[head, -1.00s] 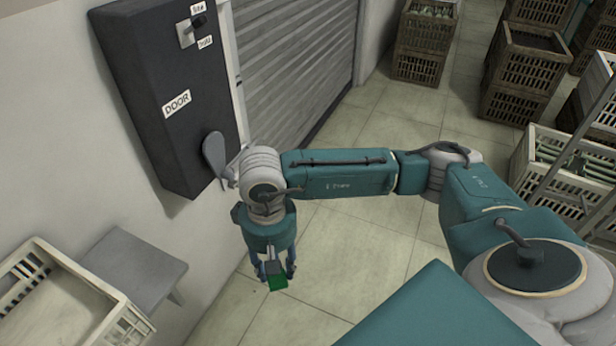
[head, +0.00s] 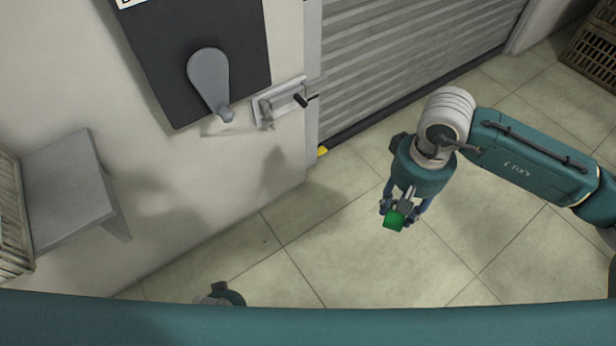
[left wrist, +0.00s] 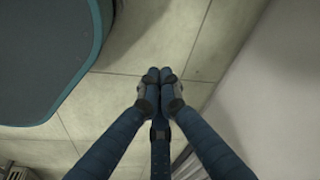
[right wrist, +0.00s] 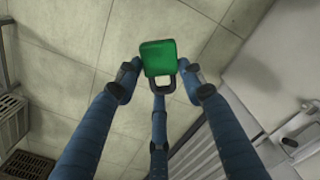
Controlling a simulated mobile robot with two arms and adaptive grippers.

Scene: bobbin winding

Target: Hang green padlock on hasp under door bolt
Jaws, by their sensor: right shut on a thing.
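The green padlock (head: 394,220) is held in my right gripper (head: 402,208), out over the floor and to the right of the door bolt. In the right wrist view the padlock (right wrist: 158,57) has its green body outward and its grey shackle toward the palm, between the fingers. The door bolt (head: 284,98) is a pale plate with a black handle on the wall beside the shutter. A small grey piece below its left end may be the hasp (head: 267,122). The bolt shows at the right wrist view's edge (right wrist: 303,131). My left gripper (left wrist: 159,73) has its fingertips together, empty.
A dark box (head: 190,60) with a grey lever (head: 211,84) is on the wall left of the bolt. A grey shelf (head: 68,190) juts out at the left. The roller shutter (head: 400,50) is right of the bolt. Floor between wall and right gripper is clear.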

